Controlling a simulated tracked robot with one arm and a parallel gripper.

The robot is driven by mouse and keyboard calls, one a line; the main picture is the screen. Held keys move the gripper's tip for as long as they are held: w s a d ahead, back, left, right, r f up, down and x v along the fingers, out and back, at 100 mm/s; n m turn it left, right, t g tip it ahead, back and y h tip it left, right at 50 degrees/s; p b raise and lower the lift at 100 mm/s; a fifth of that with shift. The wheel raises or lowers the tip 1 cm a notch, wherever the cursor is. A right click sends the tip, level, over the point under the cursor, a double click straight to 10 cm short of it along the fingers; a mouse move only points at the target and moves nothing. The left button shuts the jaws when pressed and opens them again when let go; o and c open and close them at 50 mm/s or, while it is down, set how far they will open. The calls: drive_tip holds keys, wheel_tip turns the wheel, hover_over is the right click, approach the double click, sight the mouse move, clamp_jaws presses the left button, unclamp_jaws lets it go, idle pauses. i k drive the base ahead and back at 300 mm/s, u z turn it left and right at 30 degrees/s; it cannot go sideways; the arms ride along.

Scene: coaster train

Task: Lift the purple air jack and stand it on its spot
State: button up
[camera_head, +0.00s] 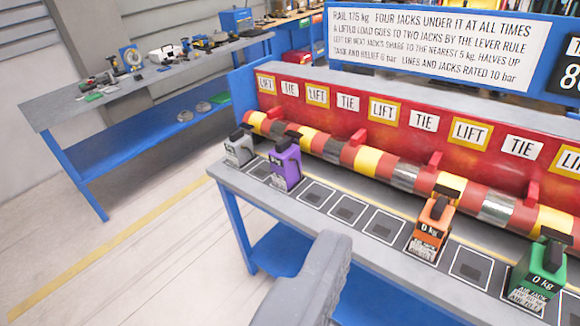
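The purple air jack (286,168) stands upright on the near strip of the grey bench (232,182), in the row of dark square spots, with a black top. A grey jack (239,149) stands to its left, with a bare spot (260,169) between them. More bare spots (348,209) lie to its right. Whether the purple jack sits squarely on a spot is hidden beneath it. A dark grey part of my gripper or arm (318,270) shows at the bottom, in front of the bench and apart from the jack. Its fingers cannot be made out.
An orange jack (431,229) and a green jack (536,277), both reading 0 kg, stand farther right. A red-and-yellow banded rail (371,162) runs behind the row, before a red panel with LIFT and TIE labels. A tool table (70,107) stands at left. The floor between is clear.

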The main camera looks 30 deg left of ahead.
sight(285, 158)
drive_tip(key=u, duration=1.5)
drive_tip(key=i, duration=1.4)
drive_tip(key=z, duration=1.85)
drive_tip(key=i, duration=0.8)
drive_tip(key=u, duration=0.05)
